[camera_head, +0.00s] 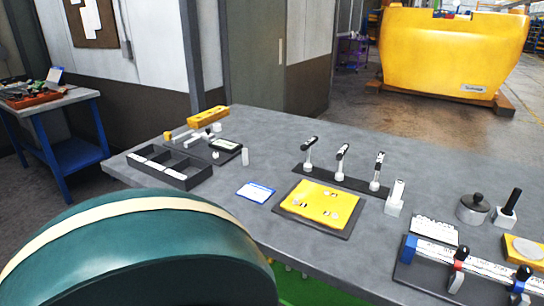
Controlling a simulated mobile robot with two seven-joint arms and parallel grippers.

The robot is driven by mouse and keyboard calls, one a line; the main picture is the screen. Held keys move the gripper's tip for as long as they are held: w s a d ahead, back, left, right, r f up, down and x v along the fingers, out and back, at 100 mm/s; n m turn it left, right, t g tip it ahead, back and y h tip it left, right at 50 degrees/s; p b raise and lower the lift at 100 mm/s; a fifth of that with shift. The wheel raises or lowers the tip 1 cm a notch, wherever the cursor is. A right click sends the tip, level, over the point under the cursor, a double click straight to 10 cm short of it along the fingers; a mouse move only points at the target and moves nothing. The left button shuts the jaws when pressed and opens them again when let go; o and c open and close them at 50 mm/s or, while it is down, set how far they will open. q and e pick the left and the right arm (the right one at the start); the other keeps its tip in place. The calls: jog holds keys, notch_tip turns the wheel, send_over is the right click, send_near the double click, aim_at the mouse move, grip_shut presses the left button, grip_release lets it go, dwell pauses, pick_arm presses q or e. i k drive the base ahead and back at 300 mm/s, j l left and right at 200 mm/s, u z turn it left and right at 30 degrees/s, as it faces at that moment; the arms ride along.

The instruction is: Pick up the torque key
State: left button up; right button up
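Three upright tools with black cross handles and pale shafts stand in a row on a dark strip on the grey table: the left tool (309,152), the middle tool (341,162) and the right tool (376,172). They look like keys, but I cannot tell which, if any, is the torque key. A black-handled tool (510,203) also stands in a pale holder at the far right. Neither of my grippers is in view.
A yellow plate (320,203) on a dark base, a blue-and-white card (256,192), a divided black tray (161,166), a lidded grey pot (473,208) and a clamp rail (465,262) occupy the table (240,222). A large green rounded shape (150,255) blocks the lower left.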

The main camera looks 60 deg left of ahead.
aim_at(339, 175)
jog(key=u, duration=1.45)
jog(key=z, duration=1.9)
jog(key=i+l+u, duration=0.4)
jog(key=i+l, duration=0.4)
jog(key=i+u, duration=0.15)
jog(key=u, duration=2.05)
